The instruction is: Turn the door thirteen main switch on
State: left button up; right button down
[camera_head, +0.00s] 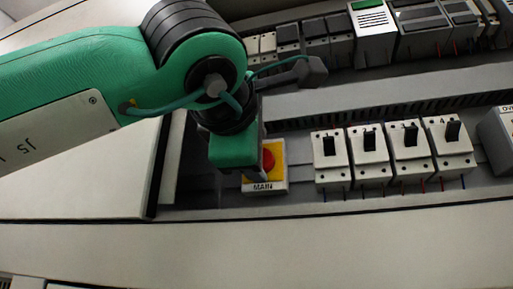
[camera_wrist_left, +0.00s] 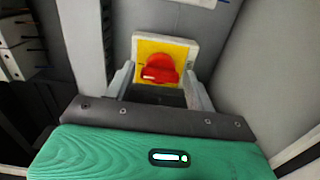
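The main switch is a red rotary knob (camera_head: 268,161) on a yellow plate (camera_head: 280,149) in a pale housing marked MAIN (camera_head: 264,187). In the left wrist view the red knob (camera_wrist_left: 160,68) is ahead, with its grip bar lying roughly across the picture. My left gripper (camera_wrist_left: 159,74) is open, its two grey fingers apart on either side of the knob's line. Whether they touch the knob I cannot tell. In the head view my left arm covers the plate's left part and hides most of the fingers. My right gripper is not in view.
A row of white breakers with black levers (camera_head: 369,140) stands right of the switch. More modules (camera_head: 374,30) line the rail above, with a slotted grey duct (camera_head: 400,95) between. A pale door panel (camera_head: 80,180) lies left. The cabinet's front edge (camera_head: 350,230) is clear.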

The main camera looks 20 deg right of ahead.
pick_arm(q)
jog(key=shift+o, duration=0.7)
jog(key=b+v, duration=0.4)
jog(key=v, duration=0.9)
jog(key=shift+s+a, duration=0.25)
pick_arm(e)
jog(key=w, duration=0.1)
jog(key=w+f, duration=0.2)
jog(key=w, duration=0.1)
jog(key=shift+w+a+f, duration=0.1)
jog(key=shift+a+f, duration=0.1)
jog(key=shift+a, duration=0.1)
pick_arm(q)
jog(key=shift+f, duration=0.1)
